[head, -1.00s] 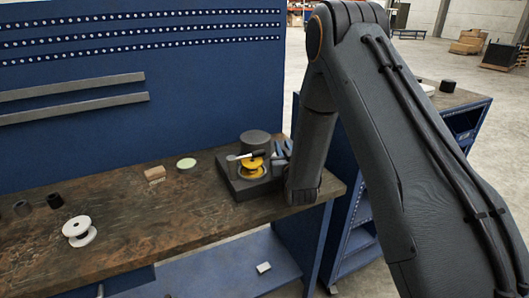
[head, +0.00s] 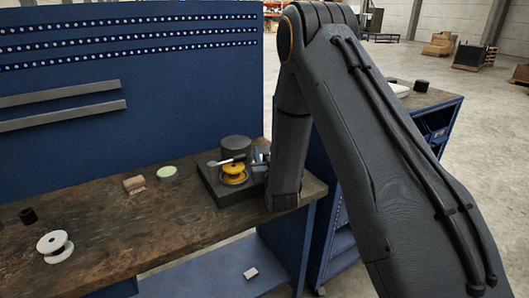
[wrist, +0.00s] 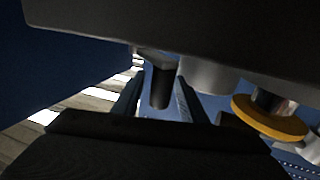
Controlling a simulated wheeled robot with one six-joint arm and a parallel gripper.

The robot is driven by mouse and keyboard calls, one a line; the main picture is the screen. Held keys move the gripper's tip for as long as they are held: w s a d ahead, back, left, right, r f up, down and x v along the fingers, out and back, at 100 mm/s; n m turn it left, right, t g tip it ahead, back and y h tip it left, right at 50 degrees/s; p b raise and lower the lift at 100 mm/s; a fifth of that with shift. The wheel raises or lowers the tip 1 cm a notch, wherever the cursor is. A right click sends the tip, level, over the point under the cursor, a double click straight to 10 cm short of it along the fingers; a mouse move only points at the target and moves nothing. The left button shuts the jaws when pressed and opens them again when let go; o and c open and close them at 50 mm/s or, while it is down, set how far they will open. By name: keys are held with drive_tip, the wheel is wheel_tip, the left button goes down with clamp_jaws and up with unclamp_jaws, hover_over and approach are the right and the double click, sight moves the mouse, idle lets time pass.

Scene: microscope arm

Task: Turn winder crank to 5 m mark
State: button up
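The winder (head: 215,190) is a dark block near the right end of the workbench. It carries a yellow spool (head: 234,174), a grey drum (head: 235,146) and a pale crank lever (head: 226,160). The yellow spool also shows at the right of the wrist view (wrist: 268,120). My gripper (head: 262,156) is just right of the spool, its blue fingers partly hidden by my arm. In the wrist view, the fingers (wrist: 160,100) stand apart on either side of a dark upright peg (wrist: 160,84), with gaps showing. I cannot tell whether the peg is the crank's handle. No length mark is readable.
On the brown bench (head: 120,225) lie a tan block (head: 134,184), a pale green disc (head: 167,173), a white spool (head: 55,246) and a black cylinder (head: 28,216). A blue pegboard wall (head: 180,90) stands behind. A second bench (head: 425,98) is at right.

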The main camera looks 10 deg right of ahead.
drive_tip(key=s+b, duration=0.1)
drive_tip(key=s, duration=0.5)
drive_tip(key=shift+s+d+b, duration=0.1)
drive_tip(key=shift+s+b, duration=0.2)
